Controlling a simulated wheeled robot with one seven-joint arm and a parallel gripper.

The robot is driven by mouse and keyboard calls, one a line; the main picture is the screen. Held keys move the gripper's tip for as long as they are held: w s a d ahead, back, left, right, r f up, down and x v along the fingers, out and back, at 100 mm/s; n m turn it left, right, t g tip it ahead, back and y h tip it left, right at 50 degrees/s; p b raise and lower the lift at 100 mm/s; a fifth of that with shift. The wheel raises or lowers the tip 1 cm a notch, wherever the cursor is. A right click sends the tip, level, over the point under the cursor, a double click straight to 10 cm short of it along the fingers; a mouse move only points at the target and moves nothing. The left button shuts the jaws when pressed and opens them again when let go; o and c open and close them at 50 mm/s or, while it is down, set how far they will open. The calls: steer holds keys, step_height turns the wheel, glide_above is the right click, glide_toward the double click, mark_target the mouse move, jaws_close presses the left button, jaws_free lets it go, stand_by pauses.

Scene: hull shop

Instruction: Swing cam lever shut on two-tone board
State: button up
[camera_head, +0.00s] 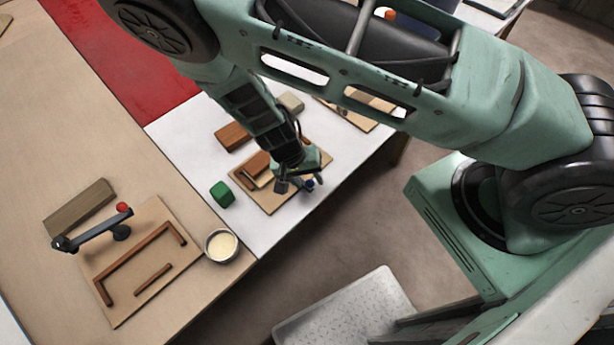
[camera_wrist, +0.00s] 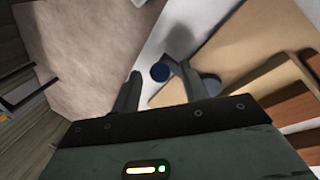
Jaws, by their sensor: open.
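My gripper (camera_head: 298,184) is open over the near edge of a tan board (camera_head: 270,201) on the white tabletop. A blue round knob (camera_head: 309,184) shows beside the fingertips. In the wrist view the blue knob (camera_wrist: 160,72) appears between and just beyond the two open fingers (camera_wrist: 158,84); contact is not visible. The rest of that lever is hidden. The tan board (camera_wrist: 238,48) carries reddish-brown wooden pieces (camera_wrist: 285,105). On the left table, another board (camera_head: 120,311) has brown strips and a dark lever (camera_head: 95,232) with a red knob (camera_head: 123,207). I cannot tell which board is two-tone.
A green block (camera_head: 221,194), a brown block (camera_head: 233,137) and a pale block (camera_head: 291,102) lie around the near board. A bowl of cream-coloured contents (camera_head: 221,246) stands at the left table's edge. A grey perforated platform (camera_head: 345,310) stands low in front.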

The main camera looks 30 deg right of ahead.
steer(key=shift+c, duration=0.3)
jaws_close()
